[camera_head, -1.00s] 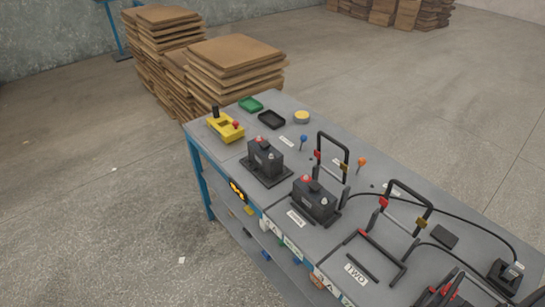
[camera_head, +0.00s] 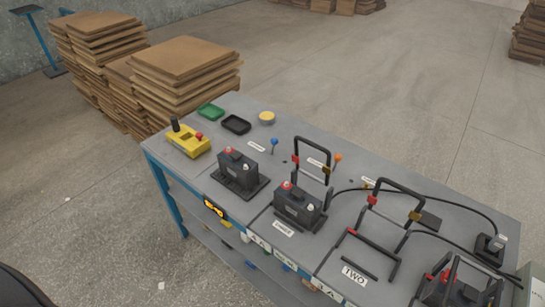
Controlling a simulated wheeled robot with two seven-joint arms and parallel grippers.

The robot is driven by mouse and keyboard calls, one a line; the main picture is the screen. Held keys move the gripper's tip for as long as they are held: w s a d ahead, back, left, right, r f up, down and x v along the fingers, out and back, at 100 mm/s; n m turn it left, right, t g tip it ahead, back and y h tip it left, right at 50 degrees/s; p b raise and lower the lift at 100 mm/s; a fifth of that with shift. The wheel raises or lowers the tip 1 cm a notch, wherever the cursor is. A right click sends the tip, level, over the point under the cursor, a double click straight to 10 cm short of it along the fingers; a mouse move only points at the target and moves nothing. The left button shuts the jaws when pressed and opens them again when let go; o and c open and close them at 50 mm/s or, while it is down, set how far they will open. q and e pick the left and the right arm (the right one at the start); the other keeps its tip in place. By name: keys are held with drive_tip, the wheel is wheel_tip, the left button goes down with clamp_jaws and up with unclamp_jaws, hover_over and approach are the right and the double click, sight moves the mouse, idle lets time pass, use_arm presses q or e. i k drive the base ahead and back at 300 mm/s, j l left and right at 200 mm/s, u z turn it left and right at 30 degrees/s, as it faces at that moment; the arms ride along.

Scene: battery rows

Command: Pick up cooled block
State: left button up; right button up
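Nothing in view can be clearly told as a cooled block. The block-like things on the grey workbench (camera_head: 400,180) are dark batteries with red and pale terminals. One battery (camera_head: 238,168) stands upright on a black base near the left end. A second battery (camera_head: 298,205) stands to its right, near the front edge. A third battery (camera_head: 445,291) at the lower right is partly behind a black frame and cut by the picture edge. Neither of my grippers is in view.
A yellow control box (camera_head: 189,143), green tray (camera_head: 210,112), black tray (camera_head: 236,124) and yellow round piece (camera_head: 266,118) lie at the bench's far left. Upright black frames (camera_head: 312,147) and a cable take up the right half. Stacked brown boards (camera_head: 185,65) stand behind.

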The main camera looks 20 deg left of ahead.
sight(244, 171)
drive_tip(key=j+z, duration=0.3)
drive_tip(key=j, duration=0.6)
drive_tip(key=j+z, duration=0.3)
drive_tip(key=j, duration=0.6)
drive_tip(key=j+z, duration=0.3)
drive_tip(key=j, duration=0.6)
drive_tip(key=k, duration=0.1)
